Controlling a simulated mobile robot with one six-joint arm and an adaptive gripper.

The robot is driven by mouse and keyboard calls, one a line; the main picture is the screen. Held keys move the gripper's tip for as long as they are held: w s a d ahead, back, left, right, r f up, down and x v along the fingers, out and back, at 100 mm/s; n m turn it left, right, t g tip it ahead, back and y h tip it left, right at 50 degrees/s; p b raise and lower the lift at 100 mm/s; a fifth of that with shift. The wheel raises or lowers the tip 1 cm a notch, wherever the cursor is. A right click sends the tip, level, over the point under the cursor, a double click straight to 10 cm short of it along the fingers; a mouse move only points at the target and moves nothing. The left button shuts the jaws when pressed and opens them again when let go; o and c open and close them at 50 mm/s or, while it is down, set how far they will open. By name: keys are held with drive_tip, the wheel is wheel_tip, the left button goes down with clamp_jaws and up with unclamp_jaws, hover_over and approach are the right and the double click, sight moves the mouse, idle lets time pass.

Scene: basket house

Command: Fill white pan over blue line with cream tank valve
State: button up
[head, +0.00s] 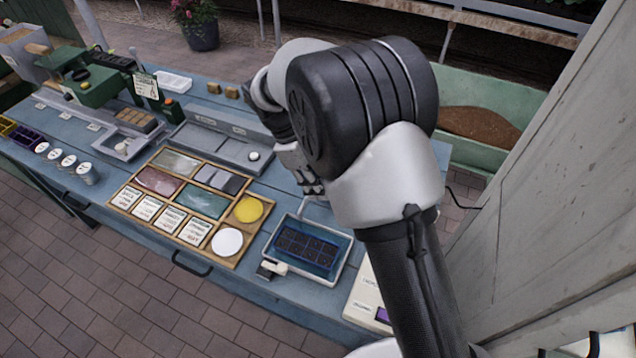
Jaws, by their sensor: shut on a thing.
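The white pan (268,258) sits near the front edge of the blue bench, right of the wooden divided tray. Its inside looks blue, and a dark multi-cell seed tray stands in it. I cannot make out the blue line or the exact liquid level. My gripper (313,188) is behind the pan, pointing down, shut on what seems to be the cream tank valve. A pale spout-like piece (316,203) shows just below its fingers. My arm hides the tank and most of the valve.
A wooden tray (192,244) with coloured panels and labels lies left of the pan. A small cream-and-dark block (272,269) is at the pan's front left corner. A cream box (362,303) stands to the right. A grey wall (545,190) is close on the right.

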clamp_jaws()
drive_tip(key=shift+d+r+n+p, duration=0.15)
drive_tip(key=shift+d+n+p, duration=0.1)
drive_tip(key=shift+n+p, duration=0.45)
drive_tip(key=shift+w+d+n+t+p, duration=0.35)
drive_tip(key=shift+n+t+p, duration=0.25)
drive_tip(key=shift+n+p, duration=0.45)
drive_tip(key=shift+w+d+n+t+p, duration=0.25)
drive_tip(key=shift+n+t+p, duration=0.1)
drive_tip(key=shift+n+p, duration=0.35)
drive_tip(key=shift+w+d+n+t+p, duration=0.15)
drive_tip(key=shift+w+n+t+p, duration=0.15)
drive_tip(key=shift+n+p, duration=0.4)
drive_tip(key=shift+w+d+n+t+p, duration=0.2)
drive_tip(key=shift+n+t+p, duration=0.25)
drive_tip(key=shift+n, duration=0.4)
drive_tip(key=o, duration=0.9)
unclamp_jaws()
